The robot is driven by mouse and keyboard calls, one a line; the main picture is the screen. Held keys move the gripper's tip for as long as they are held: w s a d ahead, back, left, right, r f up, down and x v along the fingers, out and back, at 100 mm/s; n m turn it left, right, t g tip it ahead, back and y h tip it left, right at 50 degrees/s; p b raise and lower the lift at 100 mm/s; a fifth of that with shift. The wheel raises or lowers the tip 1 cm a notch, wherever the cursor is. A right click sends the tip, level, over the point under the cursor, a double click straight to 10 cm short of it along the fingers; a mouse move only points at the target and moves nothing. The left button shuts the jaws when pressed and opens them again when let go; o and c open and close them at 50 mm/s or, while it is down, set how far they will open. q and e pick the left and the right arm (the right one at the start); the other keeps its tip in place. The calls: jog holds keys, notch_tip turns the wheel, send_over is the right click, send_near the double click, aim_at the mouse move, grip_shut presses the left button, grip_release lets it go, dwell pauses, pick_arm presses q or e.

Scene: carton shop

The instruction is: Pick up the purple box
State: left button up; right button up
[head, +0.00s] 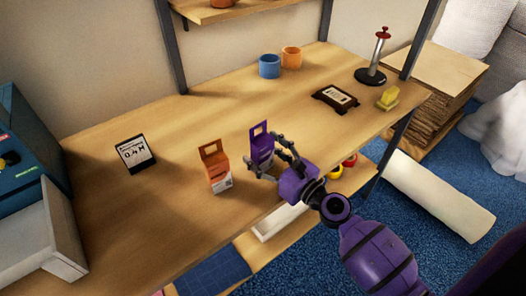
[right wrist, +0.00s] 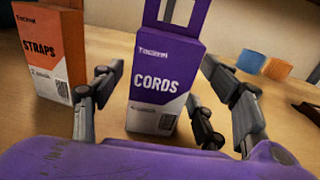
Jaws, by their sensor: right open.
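The purple box (head: 261,146) stands upright on the wooden table, with a handle loop at its top. In the right wrist view the purple box (right wrist: 163,85) reads "CORDS" on its front. My right gripper (head: 268,166) is open, with its fingers at the box. In the right wrist view the fingers of my right gripper (right wrist: 155,110) stand on either side of the box, with gaps showing. I cannot tell whether either finger touches it. My left gripper is not in view.
An orange "STRAPS" box (head: 215,170) stands close on the left. A small sign (head: 135,153) stands farther left. A dark framed item (head: 335,98) and a yellow block (head: 388,97) lie to the right.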

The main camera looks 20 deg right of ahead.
jog(key=shift+w+a+f, duration=0.15)
jog(key=shift+w+a, duration=0.15)
jog(key=shift+w, duration=0.25)
jog(key=c, duration=1.3)
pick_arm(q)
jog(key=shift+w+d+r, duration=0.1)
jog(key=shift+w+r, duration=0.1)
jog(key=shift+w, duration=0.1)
pick_arm(e)
jog(key=shift+c, duration=0.2)
